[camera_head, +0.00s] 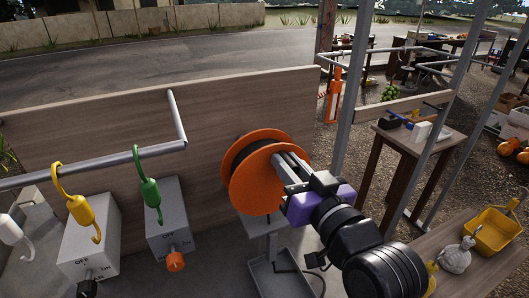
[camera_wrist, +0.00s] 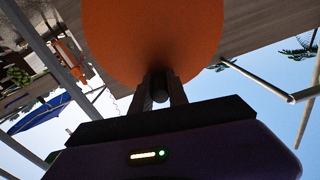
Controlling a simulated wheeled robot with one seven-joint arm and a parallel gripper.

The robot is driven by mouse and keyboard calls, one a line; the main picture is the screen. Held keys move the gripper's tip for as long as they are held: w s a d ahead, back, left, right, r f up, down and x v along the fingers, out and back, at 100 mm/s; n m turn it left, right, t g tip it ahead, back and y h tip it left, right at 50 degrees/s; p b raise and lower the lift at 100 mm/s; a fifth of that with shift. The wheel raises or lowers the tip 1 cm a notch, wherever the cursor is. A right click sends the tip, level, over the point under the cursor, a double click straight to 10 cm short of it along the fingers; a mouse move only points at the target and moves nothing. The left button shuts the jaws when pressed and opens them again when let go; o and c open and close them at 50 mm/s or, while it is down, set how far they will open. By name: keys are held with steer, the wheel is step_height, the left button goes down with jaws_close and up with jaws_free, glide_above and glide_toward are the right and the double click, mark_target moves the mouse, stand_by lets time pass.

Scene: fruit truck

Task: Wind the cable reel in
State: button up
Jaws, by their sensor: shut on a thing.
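The cable reel (camera_head: 250,188) has orange side discs with dark cable between them. It stands on a grey stand (camera_head: 278,268) in front of a wooden panel. My gripper (camera_head: 283,166) reaches it from the right and is shut on a small dark crank knob at the near disc. In the wrist view, the orange disc (camera_wrist: 150,40) fills the upper middle, and the fingers close around the dark round knob (camera_wrist: 159,86). The rest of the crank is hidden by my fingers. How much cable is wound cannot be told.
Grey switch boxes (camera_head: 172,215) stand at the left below a metal rail (camera_head: 95,165) with yellow, green and white hooks. A wooden table (camera_head: 425,140) and metal posts stand at the right. A yellow basket (camera_head: 495,232) and a grey sack (camera_head: 456,257) sit at lower right.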

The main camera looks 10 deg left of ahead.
steer(key=shift+w+d+f, duration=0.15)
steer(key=shift+w+d, duration=0.05)
steer(key=shift+d, duration=0.15)
steer(key=shift+w+d+f+b, duration=0.3)
steer(key=shift+d+b, duration=0.15)
steer(key=shift+w+d+f+b, duration=0.3)
steer(key=shift+d+b, duration=0.15)
steer(key=shift+w+d+f+b, duration=0.25)
steer(key=shift+d+f+b, duration=0.1)
steer(key=shift+f+b, duration=0.15)
steer(key=shift+w+d+f+b, duration=0.2)
steer(key=shift+d+f+b, duration=0.15)
steer(key=shift+b, duration=0.2)
